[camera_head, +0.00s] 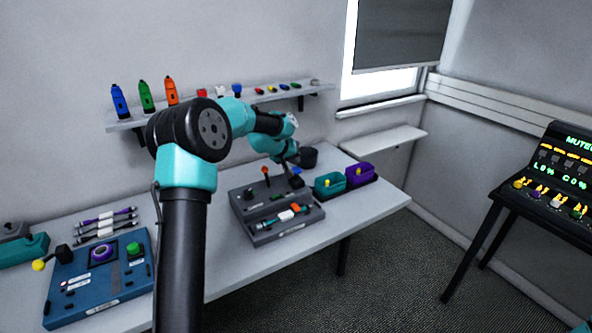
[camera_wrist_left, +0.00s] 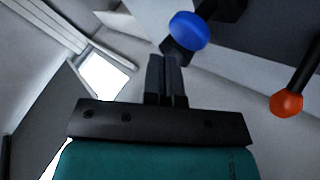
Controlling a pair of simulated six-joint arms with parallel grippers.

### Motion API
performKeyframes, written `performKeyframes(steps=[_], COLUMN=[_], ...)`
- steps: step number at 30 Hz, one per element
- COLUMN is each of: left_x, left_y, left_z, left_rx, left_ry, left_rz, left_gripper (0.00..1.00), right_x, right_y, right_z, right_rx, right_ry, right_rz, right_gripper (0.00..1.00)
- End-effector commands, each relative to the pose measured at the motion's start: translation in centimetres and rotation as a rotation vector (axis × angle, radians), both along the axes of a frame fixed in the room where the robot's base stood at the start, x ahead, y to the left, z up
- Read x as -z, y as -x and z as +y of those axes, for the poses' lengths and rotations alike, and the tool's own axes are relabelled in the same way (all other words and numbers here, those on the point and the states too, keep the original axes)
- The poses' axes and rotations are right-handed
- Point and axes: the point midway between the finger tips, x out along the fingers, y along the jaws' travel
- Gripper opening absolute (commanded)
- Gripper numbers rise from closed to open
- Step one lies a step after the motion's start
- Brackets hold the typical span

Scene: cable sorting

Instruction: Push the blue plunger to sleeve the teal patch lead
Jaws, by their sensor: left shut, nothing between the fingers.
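The blue plunger (camera_head: 297,170) stands at the back right of a dark grey fixture (camera_head: 244,214) on the table. Its round blue knob (camera_wrist_left: 188,31) shows in the left wrist view, just beyond the fingertips and a little to their right. My left gripper (camera_head: 289,167) is shut and empty, close beside the plunger; its fingers (camera_wrist_left: 166,62) are together in the wrist view. I cannot tell whether they touch the knob. A lead with teal and orange parts and a white middle (camera_head: 286,215) lies in the front slot of the fixture.
An orange-red knob on a lever (camera_head: 265,171) stands left of the plunger; it also shows in the wrist view (camera_wrist_left: 286,103). Teal (camera_head: 327,191) and purple (camera_head: 360,181) bins stand to the right. A blue panel (camera_head: 118,286) is at left. A black cup (camera_head: 308,157) stands behind.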

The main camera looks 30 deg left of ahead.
Motion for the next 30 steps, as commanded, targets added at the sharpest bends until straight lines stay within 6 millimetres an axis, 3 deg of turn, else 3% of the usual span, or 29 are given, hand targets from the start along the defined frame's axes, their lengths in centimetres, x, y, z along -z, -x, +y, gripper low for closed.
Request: performKeyframes(steps=[30], left_x=[0.91], left_y=[0.00], left_z=[0.01], left_rx=[0.000], left_ry=[0.000], left_rz=[0.000], left_gripper=[0.00], right_x=[0.00], right_y=[0.00], right_z=[0.00], right_rx=[0.000], right_ry=[0.000], right_rz=[0.000], right_gripper=[0.43])
